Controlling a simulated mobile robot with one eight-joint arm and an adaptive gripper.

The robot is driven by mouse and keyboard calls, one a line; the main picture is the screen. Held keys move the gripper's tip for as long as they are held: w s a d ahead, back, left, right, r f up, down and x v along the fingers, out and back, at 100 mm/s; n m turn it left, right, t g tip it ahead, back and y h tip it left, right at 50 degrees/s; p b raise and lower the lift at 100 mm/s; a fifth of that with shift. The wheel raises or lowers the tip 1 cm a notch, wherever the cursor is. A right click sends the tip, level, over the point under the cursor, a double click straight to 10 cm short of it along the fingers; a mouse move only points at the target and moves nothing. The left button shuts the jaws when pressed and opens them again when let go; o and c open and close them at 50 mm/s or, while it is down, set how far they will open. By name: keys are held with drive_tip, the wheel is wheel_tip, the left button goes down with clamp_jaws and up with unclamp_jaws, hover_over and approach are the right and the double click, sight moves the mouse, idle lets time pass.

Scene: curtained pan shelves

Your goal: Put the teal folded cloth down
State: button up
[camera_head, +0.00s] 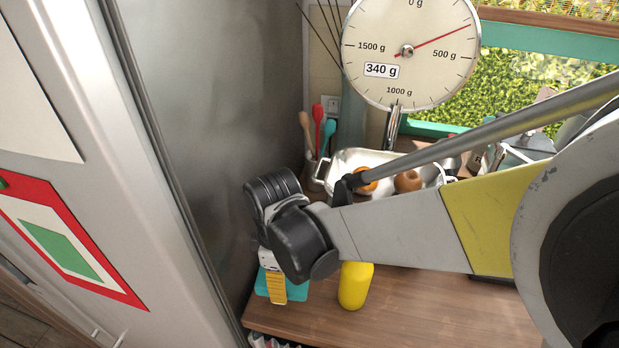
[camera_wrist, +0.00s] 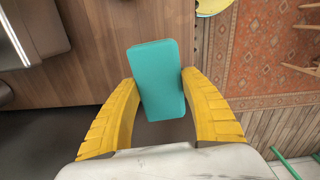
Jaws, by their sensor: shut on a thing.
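The teal folded cloth (camera_wrist: 158,75) is a flat rounded rectangle. In the wrist view it lies between the two yellow fingers of my gripper (camera_wrist: 160,100), which are shut on its sides. In the head view the cloth (camera_head: 266,284) shows partly behind my gripper (camera_head: 277,287), at the left front corner of the wooden counter (camera_head: 440,310). I cannot tell whether the cloth touches the counter.
A yellow cylinder (camera_head: 355,286) stands on the counter just right of my gripper. Behind are a white tray (camera_head: 350,158) with round items, a utensil holder (camera_head: 316,170) and a scale (camera_head: 410,50). A steel cabinet (camera_head: 235,100) rises at left. The front right counter is clear.

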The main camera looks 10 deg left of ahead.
drive_tip(key=shift+w, duration=0.35)
drive_tip(key=shift+s, duration=0.25)
drive_tip(key=shift+w+f+b, duration=0.1)
drive_tip(key=shift+f+b, duration=2.15)
drive_tip(key=shift+f, duration=0.2)
drive_tip(key=shift+f, duration=0.1)
drive_tip(key=shift+f+b, duration=0.65)
drive_tip(key=shift+f, duration=0.3)
drive_tip(key=o, duration=1.3)
